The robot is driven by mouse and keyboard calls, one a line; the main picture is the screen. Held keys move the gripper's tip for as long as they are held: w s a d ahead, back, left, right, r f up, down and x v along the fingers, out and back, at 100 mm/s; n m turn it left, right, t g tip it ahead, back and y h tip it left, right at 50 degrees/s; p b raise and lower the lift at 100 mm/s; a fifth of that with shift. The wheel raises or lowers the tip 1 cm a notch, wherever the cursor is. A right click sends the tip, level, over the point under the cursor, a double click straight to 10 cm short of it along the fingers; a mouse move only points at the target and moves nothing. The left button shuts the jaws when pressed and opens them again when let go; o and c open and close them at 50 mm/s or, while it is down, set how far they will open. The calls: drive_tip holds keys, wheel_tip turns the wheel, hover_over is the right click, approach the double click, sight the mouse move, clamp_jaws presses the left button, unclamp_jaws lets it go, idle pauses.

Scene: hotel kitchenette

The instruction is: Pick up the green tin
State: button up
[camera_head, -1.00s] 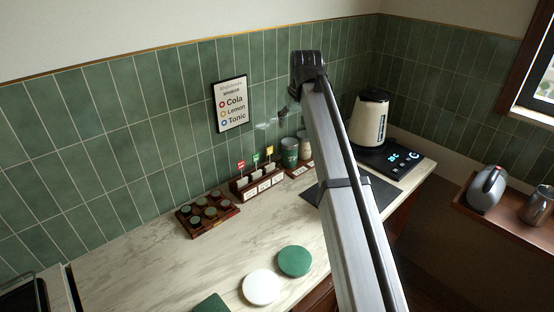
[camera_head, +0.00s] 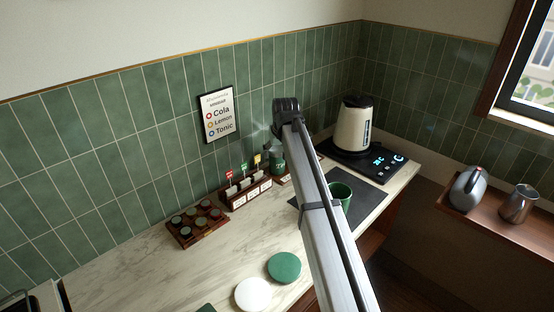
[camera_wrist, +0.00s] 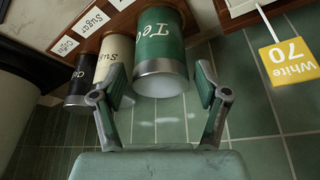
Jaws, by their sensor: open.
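The green tin, labelled "Tea" (camera_wrist: 158,40), has a silver rim and appears upside down in the wrist view. In the head view the green tin (camera_head: 278,160) stands by the tiled wall, just left of my arm. My gripper (camera_wrist: 161,88) is open and empty. Its two fingers lie either side of the tin's rim end in the wrist picture, and I cannot tell whether they touch it. In the head view my arm hides most of the gripper.
A cream tin labelled "Sugar" (camera_wrist: 115,52) and a black tin (camera_wrist: 82,82) stand beside the green one. A yellow price tag (camera_wrist: 288,62) rises from a wooden rack (camera_head: 250,192). A green cup (camera_head: 342,192) and a kettle (camera_head: 354,124) are right of my arm.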

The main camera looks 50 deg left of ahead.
sight(276, 164)
drive_tip(key=p+x, duration=0.1)
drive_tip(key=x, duration=0.3)
drive_tip(key=shift+f, duration=0.1)
drive_tip(key=c, duration=1.1)
drive_tip(key=shift+a, duration=0.1)
